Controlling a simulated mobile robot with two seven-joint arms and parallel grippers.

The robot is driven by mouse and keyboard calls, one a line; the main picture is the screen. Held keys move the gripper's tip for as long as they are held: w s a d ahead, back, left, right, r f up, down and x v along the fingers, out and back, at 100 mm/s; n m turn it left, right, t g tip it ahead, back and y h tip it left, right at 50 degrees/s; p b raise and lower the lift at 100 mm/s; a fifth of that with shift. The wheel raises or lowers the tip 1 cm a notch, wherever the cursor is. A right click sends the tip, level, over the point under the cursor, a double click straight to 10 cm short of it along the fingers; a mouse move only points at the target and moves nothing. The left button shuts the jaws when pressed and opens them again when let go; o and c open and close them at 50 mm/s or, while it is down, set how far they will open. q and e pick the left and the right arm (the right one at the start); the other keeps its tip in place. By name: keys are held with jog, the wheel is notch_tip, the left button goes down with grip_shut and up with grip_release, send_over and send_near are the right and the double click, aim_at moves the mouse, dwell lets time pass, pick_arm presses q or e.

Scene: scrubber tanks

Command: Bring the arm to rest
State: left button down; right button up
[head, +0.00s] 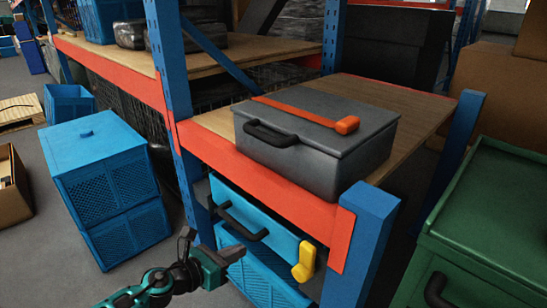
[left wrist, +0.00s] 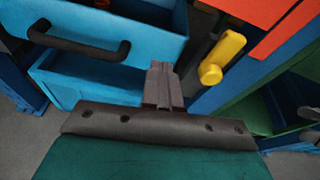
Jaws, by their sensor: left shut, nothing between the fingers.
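My left gripper (head: 233,254) is shut and empty, in front of the low blue box under the shelf in the head view. In the left wrist view its shut fingers (left wrist: 162,72) point toward the gap between the blue box and a yellow handle. The blue box (head: 285,240) has a black handle (head: 243,222) on its front and a yellow handle (head: 304,262) at its right end. The wrist view shows the blue box (left wrist: 95,15), its black handle (left wrist: 75,45) and the yellow handle (left wrist: 222,55) too. I cannot tell whether the fingertips touch anything. My right gripper is not in view.
A grey case (head: 320,145) with an orange bar (head: 310,113) sits on the shelf above. A blue post (head: 360,240) stands right of the blue box, and a green case (head: 490,225) further right. Blue crates (head: 105,190) stand on the floor at left, with bare floor (head: 60,265) before them.

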pick_arm(q)
jog(key=s+a+f+m+y, duration=0.1)
jog(key=s+f+m+y, duration=0.15)
jog(key=s+m, duration=1.05)
jog(key=s+a+f+m+y, duration=0.1)
jog(key=s+m+y, duration=0.5)
jog(key=m, duration=1.3)
jog(key=s+a+r+p, duration=0.2)
jog(key=r+p, duration=0.7)
jog(key=p, duration=0.5)
jog(key=shift+s+a+r+g+h, duration=0.3)
jog(key=shift+s+h, duration=0.15)
jog(key=shift+s, duration=0.1)
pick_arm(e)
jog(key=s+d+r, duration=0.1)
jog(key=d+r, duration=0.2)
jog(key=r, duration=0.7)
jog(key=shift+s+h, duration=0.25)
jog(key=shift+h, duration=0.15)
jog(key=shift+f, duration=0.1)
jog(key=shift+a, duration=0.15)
